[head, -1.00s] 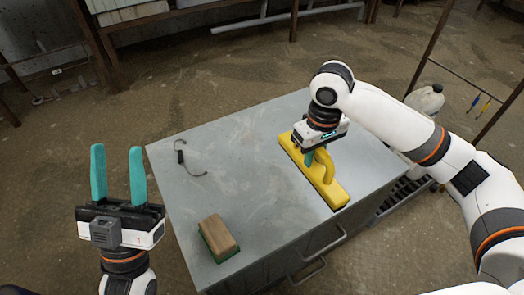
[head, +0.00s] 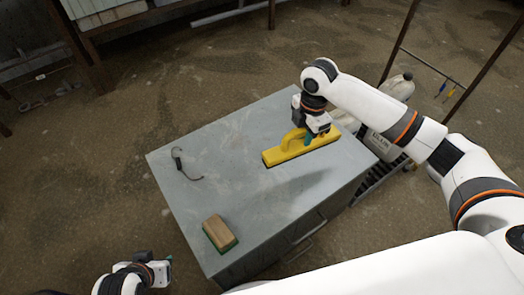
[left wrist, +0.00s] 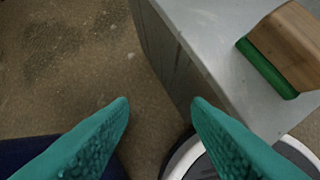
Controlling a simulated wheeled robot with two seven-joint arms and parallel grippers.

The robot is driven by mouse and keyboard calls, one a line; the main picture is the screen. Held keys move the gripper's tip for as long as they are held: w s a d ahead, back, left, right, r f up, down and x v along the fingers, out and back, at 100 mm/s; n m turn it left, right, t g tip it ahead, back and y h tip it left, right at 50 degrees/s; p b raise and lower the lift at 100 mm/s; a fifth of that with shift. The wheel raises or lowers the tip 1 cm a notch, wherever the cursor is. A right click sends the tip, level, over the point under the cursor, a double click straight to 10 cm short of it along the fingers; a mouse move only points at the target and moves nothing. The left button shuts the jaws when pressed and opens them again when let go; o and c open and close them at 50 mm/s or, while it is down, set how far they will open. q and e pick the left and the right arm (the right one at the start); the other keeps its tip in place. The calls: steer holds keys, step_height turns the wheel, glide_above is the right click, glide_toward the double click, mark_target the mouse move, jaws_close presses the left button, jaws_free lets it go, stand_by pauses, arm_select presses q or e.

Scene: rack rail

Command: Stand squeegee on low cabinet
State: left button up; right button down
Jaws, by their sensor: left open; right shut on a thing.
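The yellow squeegee (head: 288,153) is on top of the grey low cabinet (head: 240,195), its long bar level and its handle arched above. I cannot tell whether the bar touches the top. My right gripper (head: 308,136) is shut on the squeegee's handle from above. My left gripper is at the lower left of the head view (head: 160,268), off the cabinet's near left side. Its two teal fingers are apart and empty in the left wrist view (left wrist: 160,108). The cabinet's edge also shows there (left wrist: 205,50).
A wooden block brush with a green base (head: 220,232) lies near the cabinet's front edge. A white jug (head: 399,88) stands behind on the right. The middle of the top is clear.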

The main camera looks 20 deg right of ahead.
steer(key=shift+w+d+r+n+p, duration=0.1)
steer(key=shift+d+r+n+p, duration=0.2)
steer(key=shift+n, duration=0.4)
steer(key=shift+f, duration=0.35)
steer(key=b, duration=0.2)
glide_above(300, 167)
step_height(300, 167, down, 5)
steer(key=shift+r, duration=0.1)
step_height(300, 167, down, 5)
steer(key=shift+r+b, duration=0.15)
steer(key=shift+b, duration=0.45)
arm_select(q)
steer(key=s+a+r+g, duration=0.1)
steer(key=s+r+g, duration=0.1)
steer(key=s, duration=0.3)
steer(key=shift+s+a+r+y, duration=0.15)
steer(key=shift+a+r+y, duration=0.15)
steer(key=shift+r, duration=0.2)
arm_select(e)
steer(key=shift+f, duration=0.2)
steer(key=c, duration=1.3)
jaws_free()
